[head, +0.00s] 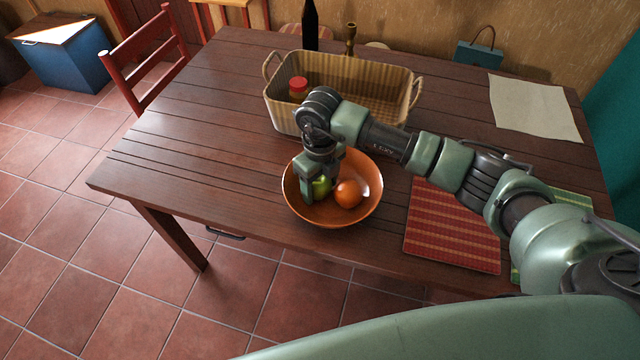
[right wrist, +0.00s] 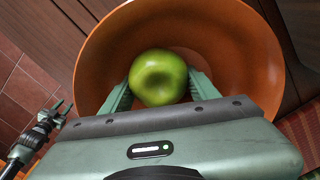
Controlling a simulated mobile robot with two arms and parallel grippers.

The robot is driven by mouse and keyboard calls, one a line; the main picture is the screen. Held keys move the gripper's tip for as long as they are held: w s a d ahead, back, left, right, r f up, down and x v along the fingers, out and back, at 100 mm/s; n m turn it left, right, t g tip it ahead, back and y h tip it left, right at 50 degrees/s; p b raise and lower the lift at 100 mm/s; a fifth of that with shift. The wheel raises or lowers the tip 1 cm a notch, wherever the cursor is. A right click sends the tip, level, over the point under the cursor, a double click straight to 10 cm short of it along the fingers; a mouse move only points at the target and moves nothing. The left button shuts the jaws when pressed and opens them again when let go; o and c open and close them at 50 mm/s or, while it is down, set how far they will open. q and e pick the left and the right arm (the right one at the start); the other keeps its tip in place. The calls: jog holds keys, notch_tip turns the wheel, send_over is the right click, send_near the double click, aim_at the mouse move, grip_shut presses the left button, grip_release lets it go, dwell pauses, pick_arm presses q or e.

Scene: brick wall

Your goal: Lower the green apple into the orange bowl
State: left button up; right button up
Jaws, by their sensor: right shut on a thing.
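The orange bowl (head: 365,212) stands near the front edge of the wooden table. My right gripper (head: 316,192) points down into its left part, shut on the green apple (head: 321,186). In the right wrist view the apple (right wrist: 158,78) sits between the two fingers (right wrist: 160,88), with the bowl (right wrist: 240,50) around and beneath it. I cannot tell whether the apple touches the bowl. My left gripper (right wrist: 58,112) shows small and dark at the left of the right wrist view, apart from the bowl; its opening is unclear.
An orange fruit (head: 348,194) lies in the bowl, right of the apple. A basket (head: 385,97) with a red-lidded jar (head: 298,88) stands behind. A striped red mat (head: 452,228) lies to the right, a pale cloth (head: 533,107) at back right. The table's left side is clear.

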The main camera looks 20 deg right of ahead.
jog(key=o, duration=1.6)
